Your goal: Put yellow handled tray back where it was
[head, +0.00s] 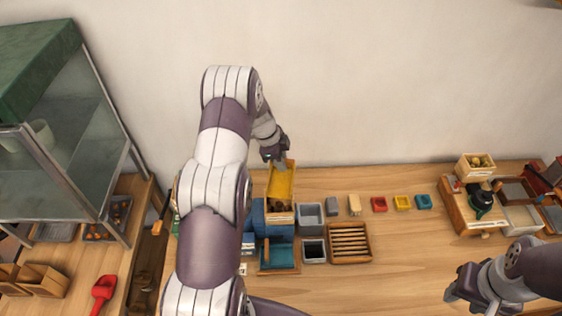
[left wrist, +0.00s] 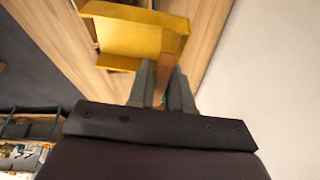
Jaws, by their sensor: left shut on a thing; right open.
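The yellow handled tray (head: 281,182) is in the middle of the head view, at or just above a pale wooden box (head: 281,219) with brown chestnuts showing at its near end. I cannot tell whether the tray touches the box. My left gripper (head: 279,161) is at the tray's far end. In the left wrist view, my left gripper (left wrist: 161,93) is shut on the wooden handle of the yellow tray (left wrist: 130,38). My right gripper (head: 468,290) is open and empty over the table at the lower right.
Grey bins (head: 310,217), a blue tray (head: 279,256) and a slatted wooden rack (head: 349,243) stand close by. Small red, yellow and blue trays line the back. A wooden station (head: 463,212) is at the right; a glass case (head: 75,130) is at the left. The table's middle right is clear.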

